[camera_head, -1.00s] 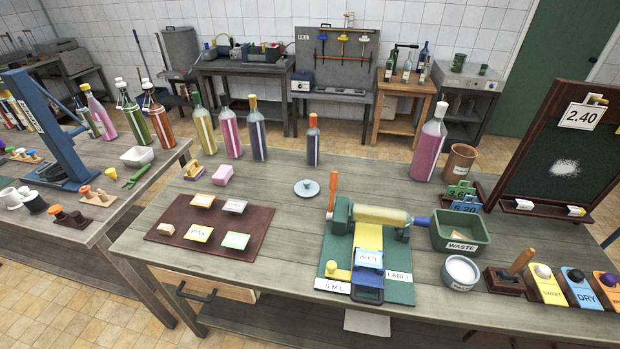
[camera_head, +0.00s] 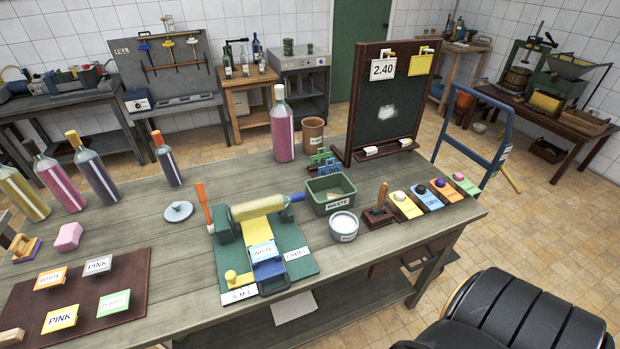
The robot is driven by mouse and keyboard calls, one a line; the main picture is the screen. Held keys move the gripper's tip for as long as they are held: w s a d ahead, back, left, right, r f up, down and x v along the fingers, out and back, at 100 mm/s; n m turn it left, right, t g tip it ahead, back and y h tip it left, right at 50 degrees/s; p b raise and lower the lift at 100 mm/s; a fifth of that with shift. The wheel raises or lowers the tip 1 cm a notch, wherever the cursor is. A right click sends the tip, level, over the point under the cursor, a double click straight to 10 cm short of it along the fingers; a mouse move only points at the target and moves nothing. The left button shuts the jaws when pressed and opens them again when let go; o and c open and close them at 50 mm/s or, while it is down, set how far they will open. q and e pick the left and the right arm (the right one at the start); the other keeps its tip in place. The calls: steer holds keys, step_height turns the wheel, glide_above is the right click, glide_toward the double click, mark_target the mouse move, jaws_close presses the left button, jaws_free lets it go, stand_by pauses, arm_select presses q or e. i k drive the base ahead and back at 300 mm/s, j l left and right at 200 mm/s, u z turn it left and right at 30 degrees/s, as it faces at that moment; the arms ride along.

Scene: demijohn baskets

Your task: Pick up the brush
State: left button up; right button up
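A slim tool with an orange handle (camera_head: 203,202) stands nearly upright at the left end of the green labelling stand (camera_head: 298,262). It looks like the brush, but its lower end is too small to make out. Neither of my grippers is in view.
A green waste bin (camera_head: 330,200), a wooden-handled stamp (camera_head: 379,200) and several coloured blocks stand at the right. A grey lid (camera_head: 178,211) lies left of the stand. Bottles line the back left. A blue trolley frame (camera_head: 485,140) stands beyond the table's right edge.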

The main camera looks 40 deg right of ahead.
mark_target(378, 211)
steer(key=z, duration=1.7)
